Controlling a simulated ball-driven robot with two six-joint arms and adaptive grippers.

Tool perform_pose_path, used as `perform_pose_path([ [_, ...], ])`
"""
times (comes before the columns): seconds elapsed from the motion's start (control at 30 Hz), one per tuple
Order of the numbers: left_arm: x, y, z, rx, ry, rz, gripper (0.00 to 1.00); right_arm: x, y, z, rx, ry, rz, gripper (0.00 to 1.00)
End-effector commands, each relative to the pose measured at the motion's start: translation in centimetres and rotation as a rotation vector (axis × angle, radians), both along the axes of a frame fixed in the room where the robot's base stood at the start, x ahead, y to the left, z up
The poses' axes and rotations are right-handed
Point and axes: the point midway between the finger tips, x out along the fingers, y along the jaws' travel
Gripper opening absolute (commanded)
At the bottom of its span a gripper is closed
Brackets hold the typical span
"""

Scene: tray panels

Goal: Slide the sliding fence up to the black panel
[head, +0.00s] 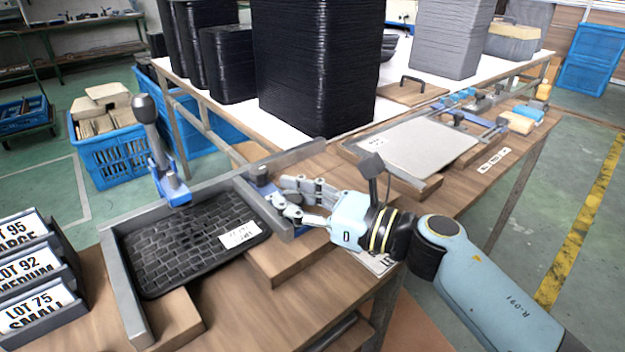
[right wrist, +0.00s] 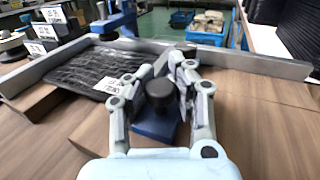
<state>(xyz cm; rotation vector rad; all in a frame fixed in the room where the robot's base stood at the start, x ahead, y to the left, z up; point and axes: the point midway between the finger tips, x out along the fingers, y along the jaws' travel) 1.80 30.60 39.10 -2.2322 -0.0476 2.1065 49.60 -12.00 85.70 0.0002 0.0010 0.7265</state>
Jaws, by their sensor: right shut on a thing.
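The black panel (head: 185,250) has a brick-like texture and a white label. It lies flat in the near jig, and also shows in the right wrist view (right wrist: 85,70). The sliding fence (head: 262,208) is a grey bar with a blue carriage at the panel's right side; the carriage (right wrist: 155,128) shows in the right wrist view with a dark knob (right wrist: 160,92) on top. My right gripper (head: 298,200) is shut on this knob, its fingers on both sides. The fence stands close beside the panel; whether they touch is hard to tell. My left gripper is not in view.
A long grey rail (head: 215,183) runs behind the panel, and a grey fence (head: 125,290) stands left of it. A blue-based clamp with an upright handle (head: 160,150) sits at the rail. A second jig holds a grey panel (head: 420,148). Lot holders (head: 35,285) stand left.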

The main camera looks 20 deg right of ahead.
Motion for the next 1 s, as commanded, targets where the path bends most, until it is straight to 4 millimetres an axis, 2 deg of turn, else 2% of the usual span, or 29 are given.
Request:
perform_pose_path([
  [0.03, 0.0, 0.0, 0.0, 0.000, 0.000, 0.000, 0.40, -0.4, 0.1, -0.5, -0.004, 0.010, 0.006, 0.00],
  [0.27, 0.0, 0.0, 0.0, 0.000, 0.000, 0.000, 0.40, -0.4, 0.1, -0.6, -0.004, 0.011, 0.006, 0.00],
  [0.3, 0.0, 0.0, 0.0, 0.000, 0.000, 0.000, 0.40, -0.4, 0.1, -0.6, -0.004, 0.011, 0.007, 0.22],
  [0.5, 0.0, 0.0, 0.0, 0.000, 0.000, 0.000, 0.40, -0.3, 0.0, -0.4, -0.003, 0.008, 0.004, 0.48],
  [0.83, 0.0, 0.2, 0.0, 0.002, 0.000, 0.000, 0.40, -0.4, -0.2, -0.3, -0.003, 0.004, 0.002, 0.49],
  [1.0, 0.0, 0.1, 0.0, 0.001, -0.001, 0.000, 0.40, -2.3, -1.8, -0.3, -0.005, 0.007, 0.003, 0.49],
])
